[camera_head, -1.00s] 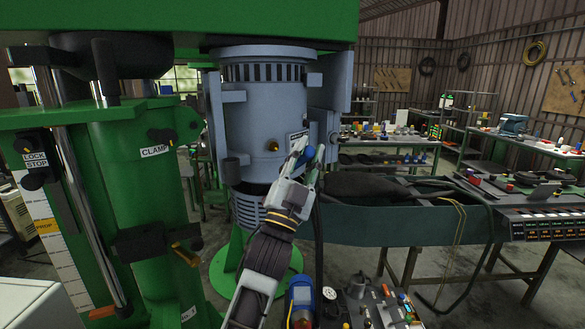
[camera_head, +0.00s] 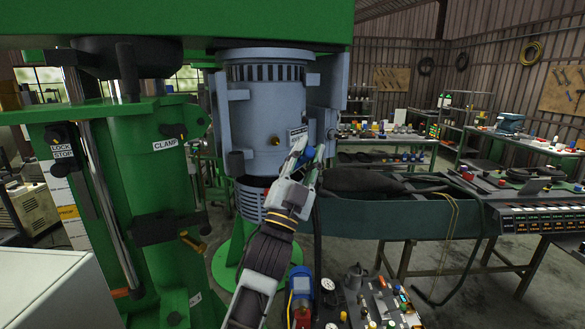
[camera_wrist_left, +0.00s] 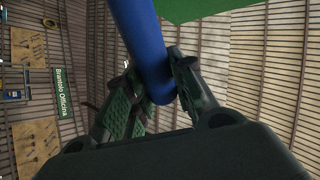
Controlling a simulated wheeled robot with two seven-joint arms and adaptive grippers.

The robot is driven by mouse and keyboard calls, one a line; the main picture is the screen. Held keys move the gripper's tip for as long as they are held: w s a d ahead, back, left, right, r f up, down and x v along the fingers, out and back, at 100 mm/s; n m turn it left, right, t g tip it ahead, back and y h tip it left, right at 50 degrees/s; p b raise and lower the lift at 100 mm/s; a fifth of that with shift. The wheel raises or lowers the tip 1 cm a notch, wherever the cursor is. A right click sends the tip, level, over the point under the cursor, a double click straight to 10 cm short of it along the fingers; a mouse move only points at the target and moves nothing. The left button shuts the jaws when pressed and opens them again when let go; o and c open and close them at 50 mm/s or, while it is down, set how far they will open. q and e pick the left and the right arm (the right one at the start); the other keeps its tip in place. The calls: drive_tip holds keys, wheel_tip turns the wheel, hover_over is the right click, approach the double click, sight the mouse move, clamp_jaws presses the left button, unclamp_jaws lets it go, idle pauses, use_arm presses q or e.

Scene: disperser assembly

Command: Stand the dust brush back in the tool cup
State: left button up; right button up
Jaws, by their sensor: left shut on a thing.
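My left gripper (camera_head: 308,168) is raised in front of the grey motor housing of the green machine. It is shut on a smooth blue rod-shaped handle, taken to be the dust brush (camera_wrist_left: 145,45). In the left wrist view the handle passes between the two dark fingers (camera_wrist_left: 156,95) and runs out of the top of the picture. In the head view only a small blue part shows at the fingertips, and no bristles can be made out. I cannot pick out the tool cup in either view. My right gripper is not in view.
The green machine with its motor housing (camera_head: 265,110) and clamp column (camera_head: 145,190) stands close in front. A dark green trough bench (camera_head: 400,220) extends to the right. A small cart top with gauges and knobs (camera_head: 370,300) and a blue-capped device (camera_head: 300,285) sit low in front.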

use_arm(q)
drive_tip(key=shift+s+a+f, duration=0.1)
drive_tip(key=shift+a+f, duration=0.05)
drive_tip(key=shift+f, duration=0.35)
drive_tip(key=w+a+f+y+b, duration=0.1)
drive_tip(key=w+a+f, duration=0.1)
drive_tip(key=f, duration=0.5)
drive_tip(key=w+a+f+b, duration=0.1)
drive_tip(key=w+a+f, duration=0.1)
drive_tip(key=f, duration=0.5)
drive_tip(key=s+a+f+n+t+y+b, duration=0.1)
drive_tip(key=s+a+f+y, duration=0.1)
drive_tip(key=a+f, duration=0.5)
drive_tip(key=s+a+f+n+t+y+b, duration=0.1)
drive_tip(key=a+f+y, duration=0.4)
drive_tip(key=f, duration=1.2)
drive_tip(key=s+a+f+n+y+b, duration=0.3)
drive_tip(key=a+f, duration=0.5)
drive_tip(key=f, duration=0.3)
drive_tip(key=shift+s+a+f+t+y, duration=0.3)
drive_tip(key=shift+s+f+t+y, duration=0.15)
drive_tip(key=shift+s, duration=0.75)
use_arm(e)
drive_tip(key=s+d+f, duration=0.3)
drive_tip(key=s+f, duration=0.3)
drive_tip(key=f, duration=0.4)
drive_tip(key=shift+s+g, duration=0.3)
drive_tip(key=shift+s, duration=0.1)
